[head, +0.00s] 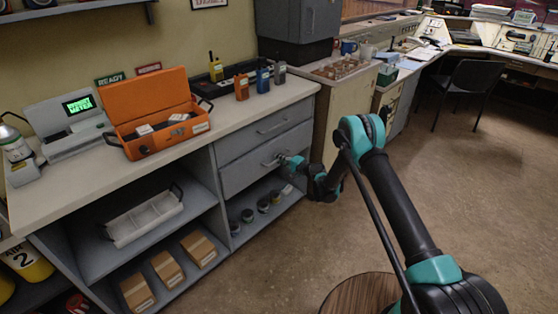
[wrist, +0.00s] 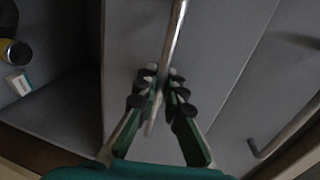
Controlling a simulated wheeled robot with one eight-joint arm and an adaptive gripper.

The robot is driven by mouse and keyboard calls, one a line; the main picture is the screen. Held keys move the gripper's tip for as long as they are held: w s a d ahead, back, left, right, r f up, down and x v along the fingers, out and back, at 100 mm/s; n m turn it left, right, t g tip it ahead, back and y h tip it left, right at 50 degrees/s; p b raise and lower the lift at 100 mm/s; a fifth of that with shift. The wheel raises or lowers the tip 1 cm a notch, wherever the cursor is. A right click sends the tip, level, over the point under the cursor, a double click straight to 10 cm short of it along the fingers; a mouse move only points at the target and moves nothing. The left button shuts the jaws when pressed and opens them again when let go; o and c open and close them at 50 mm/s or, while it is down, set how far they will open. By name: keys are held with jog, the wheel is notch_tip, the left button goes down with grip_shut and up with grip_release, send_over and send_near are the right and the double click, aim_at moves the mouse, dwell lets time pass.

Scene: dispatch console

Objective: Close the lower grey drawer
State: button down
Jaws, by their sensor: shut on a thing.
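The lower grey drawer (head: 240,176) is in the grey counter in the head view, under the upper grey drawer (head: 245,139). Its front also fills the middle of the wrist view (wrist: 130,45). My gripper (head: 283,160) is at the lower drawer's bar handle (wrist: 176,30). In the wrist view my gripper's fingers (wrist: 160,86) are closed around the handle from both sides. In the head view the gripper and wrist partly hide the handle. I see no clear gap showing how far out the lower drawer stands.
An open orange case (head: 160,125) and several radios (head: 242,86) stand on the countertop. Below the drawers is an open shelf with several small cans (head: 247,215). Cardboard boxes (head: 167,268) and a white tray (head: 146,219) sit on shelves at left.

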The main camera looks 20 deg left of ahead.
jog(key=shift+r+x, duration=0.25)
jog(key=shift+x, duration=0.9)
jog(key=c, duration=1.9)
grip_release()
jog(key=shift+a, duration=0.1)
jog(key=v, duration=1.2)
